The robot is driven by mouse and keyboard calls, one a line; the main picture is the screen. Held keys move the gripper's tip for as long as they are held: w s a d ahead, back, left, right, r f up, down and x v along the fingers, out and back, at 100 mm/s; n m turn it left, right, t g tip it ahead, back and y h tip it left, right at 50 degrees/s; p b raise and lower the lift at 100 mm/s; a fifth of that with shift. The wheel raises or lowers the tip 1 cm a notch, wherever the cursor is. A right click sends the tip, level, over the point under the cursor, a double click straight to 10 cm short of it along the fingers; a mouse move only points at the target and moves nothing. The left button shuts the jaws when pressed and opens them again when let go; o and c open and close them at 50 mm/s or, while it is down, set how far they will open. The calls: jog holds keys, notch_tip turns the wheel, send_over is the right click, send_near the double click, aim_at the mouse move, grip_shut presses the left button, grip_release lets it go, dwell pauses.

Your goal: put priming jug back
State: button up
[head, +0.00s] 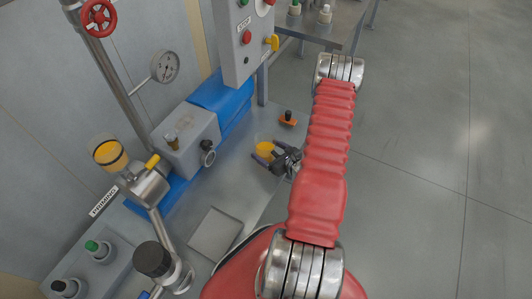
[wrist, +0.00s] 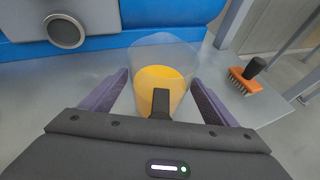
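The priming jug is a clear vessel with yellow liquid and a black handle. In the wrist view the jug (wrist: 162,80) stands between my two purple fingers, its handle pointing toward my palm. In the head view the jug (head: 267,148) shows as a small yellow patch at the grey bench's front edge. My gripper (head: 267,152) reaches around it from the right; it also shows in the wrist view (wrist: 160,78). The fingers are spread wide along the jug's sides. I cannot tell whether they touch it. The jug's base is hidden.
An orange brush (head: 288,119) with a dark handle lies on the bench (head: 214,234), right of the jug in the wrist view. A grey housing (head: 187,140) on a blue base stands behind. A yellow-filled clear cup (head: 110,154) sits on the pipework at left. A control box (head: 240,40) hangs above.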

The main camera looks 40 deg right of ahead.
jog(key=shift+r, duration=0.1)
jog(key=v, duration=1.2)
jog(key=shift+d, duration=0.1)
dwell(0.8)
jog(key=shift+w, duration=0.1)
